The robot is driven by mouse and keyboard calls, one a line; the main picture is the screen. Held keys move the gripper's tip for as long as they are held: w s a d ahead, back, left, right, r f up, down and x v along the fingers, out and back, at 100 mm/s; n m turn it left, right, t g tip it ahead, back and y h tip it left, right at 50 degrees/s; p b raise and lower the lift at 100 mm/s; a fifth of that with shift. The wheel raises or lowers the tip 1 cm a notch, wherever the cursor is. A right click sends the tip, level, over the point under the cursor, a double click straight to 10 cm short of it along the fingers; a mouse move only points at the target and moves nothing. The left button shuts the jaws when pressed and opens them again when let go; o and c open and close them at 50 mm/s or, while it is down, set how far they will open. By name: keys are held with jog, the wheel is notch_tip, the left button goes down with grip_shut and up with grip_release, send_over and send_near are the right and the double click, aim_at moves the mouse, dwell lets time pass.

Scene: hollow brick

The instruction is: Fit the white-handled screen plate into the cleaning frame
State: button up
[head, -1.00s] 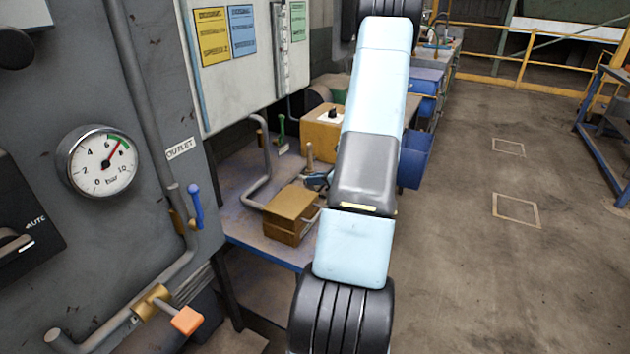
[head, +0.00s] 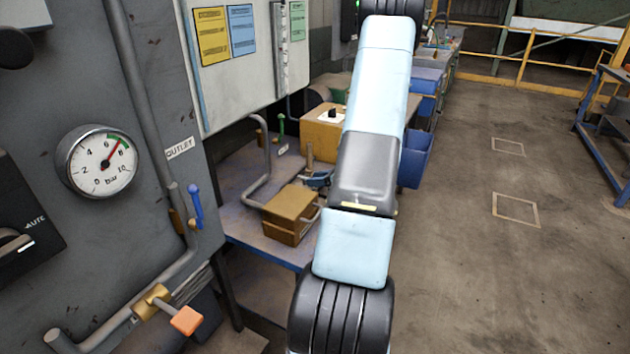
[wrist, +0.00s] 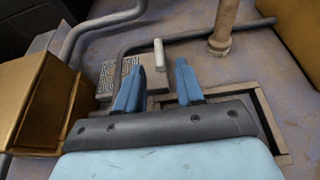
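My gripper (wrist: 158,86) shows in the wrist view with its two blue fingers apart and nothing clamped between them. The white handle (wrist: 159,54) stands upright just beyond the fingertips, in line with the gap. A grey perforated plate (wrist: 106,76) lies flat on the bench beside it, partly hidden by the left finger. A dark rectangular frame (wrist: 262,112) with a pale border lies to the right, mostly hidden behind my gripper's body. In the head view, my gripper (head: 319,179) is small and partly covered by my arm; the handle cannot be made out there.
A brown box (head: 290,213) stands close on the left and also fills the left of the wrist view (wrist: 35,105). A round post (wrist: 224,25) and a bent grey pipe (wrist: 95,27) rise near the plate. A wooden box (head: 322,133) stands behind.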

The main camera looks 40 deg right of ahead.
jog(key=v, duration=1)
jog(key=shift+s+r, duration=0.15)
jog(key=a+r+n+g+y, duration=0.1)
jog(key=a+r+n+g, duration=0.2)
jog(key=a+r+n, duration=0.35)
jog(key=w+a+r+n+g+y, duration=0.1)
jog(key=a+r+n+g, duration=0.2)
jog(key=a, duration=0.6)
jog(key=a+r+n+g, duration=0.2)
jog(key=a+r+n, duration=0.35)
jog(key=a, duration=0.25)
jog(key=s+a+r+n+t+h, duration=0.1)
jog(key=s+a+r+n+h, duration=0.6)
jog(key=s+a+r+n, duration=0.5)
jog(key=s+a+n, duration=0.1)
jog(key=s+n, duration=0.1)
jog(key=n, duration=0.2)
jog(key=shift+a+r+n, duration=0.3)
jog(key=shift+a, duration=0.05)
